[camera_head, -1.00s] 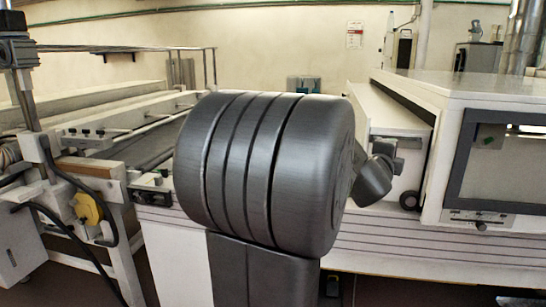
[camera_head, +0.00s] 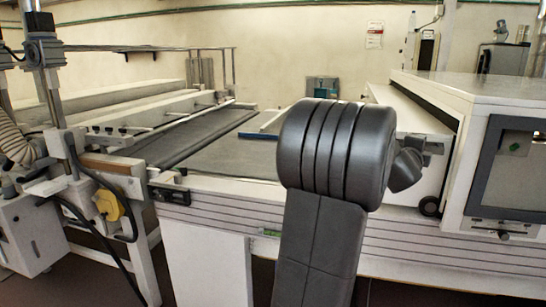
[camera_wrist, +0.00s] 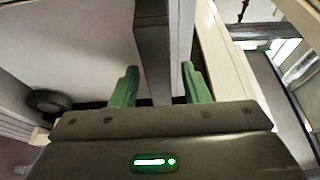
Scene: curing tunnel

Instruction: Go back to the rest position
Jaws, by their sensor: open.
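My gripper (camera_wrist: 161,82) shows in the wrist view with its two green fingers apart. A grey metal bar shows between the fingers; I cannot tell how near it is, and I see no grip on it. In the head view my dark arm stands in front of the machine, and its thick joint hides part of the belt and the tunnel's side. The gripper itself cannot be made out in the head view.
The white curing tunnel (camera_head: 480,85) with a dark-framed window (camera_head: 515,165) stands at the right. A grey conveyor belt (camera_head: 225,160) runs at the left and middle, with a blue-edged strip (camera_head: 257,136) on it. Metal posts (camera_head: 45,60) and a yellow part (camera_head: 108,204) stand at the left.

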